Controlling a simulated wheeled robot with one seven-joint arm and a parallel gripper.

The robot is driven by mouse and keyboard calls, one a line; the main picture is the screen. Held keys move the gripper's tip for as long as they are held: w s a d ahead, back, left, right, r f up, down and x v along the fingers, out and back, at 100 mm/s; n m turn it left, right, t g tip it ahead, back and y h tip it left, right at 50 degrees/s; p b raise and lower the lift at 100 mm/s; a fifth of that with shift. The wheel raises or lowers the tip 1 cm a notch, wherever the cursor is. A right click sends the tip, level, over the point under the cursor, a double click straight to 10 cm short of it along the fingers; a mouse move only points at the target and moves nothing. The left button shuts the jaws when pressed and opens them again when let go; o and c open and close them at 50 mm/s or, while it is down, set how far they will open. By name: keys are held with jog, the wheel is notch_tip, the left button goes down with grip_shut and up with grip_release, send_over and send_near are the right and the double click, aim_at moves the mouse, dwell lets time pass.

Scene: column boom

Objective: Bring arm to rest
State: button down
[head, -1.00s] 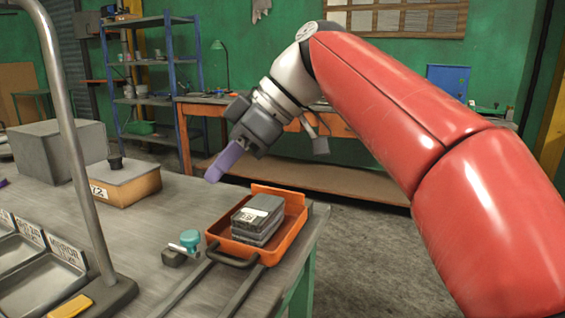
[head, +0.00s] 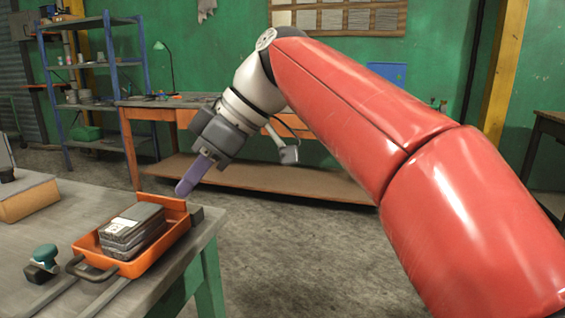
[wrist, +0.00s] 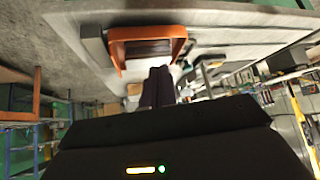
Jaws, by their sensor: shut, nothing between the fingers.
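My gripper (head: 186,188) has purple fingers and hangs from my red and white arm in the head view. Its fingers are shut with nothing between them. In the head view its tip shows just above the back rim of an orange tray (head: 170,240); I cannot tell how far apart they are. In the wrist view the closed fingers (wrist: 158,82) point toward the same orange tray (wrist: 118,50).
Grey stacked blocks (head: 133,228) lie in the tray near the corner of the grey table (head: 60,220). A teal-topped item (head: 43,258) stands left of it. An orange workbench (head: 160,115) and blue shelves (head: 108,60) stand behind. The floor (head: 300,250) right of the table is clear.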

jog(key=s+d+f+m+t+h, duration=0.2)
jog(key=s+d+f+m, duration=0.1)
jog(key=d+f+m, duration=0.3)
jog(key=s+d+f+m+t+h, duration=0.2)
jog(key=d+f+m, duration=0.4)
jog(key=d+f, duration=0.5)
jog(key=s+d+f+m+t+h, duration=0.2)
jog(key=s+d+f+m+h, duration=0.2)
jog(key=d+f, duration=0.5)
jog(key=shift+s+d+m, duration=1)
jog(key=shift+d+m, duration=0.05)
jog(key=shift+m, duration=0.15)
jog(key=shift+f, duration=0.1)
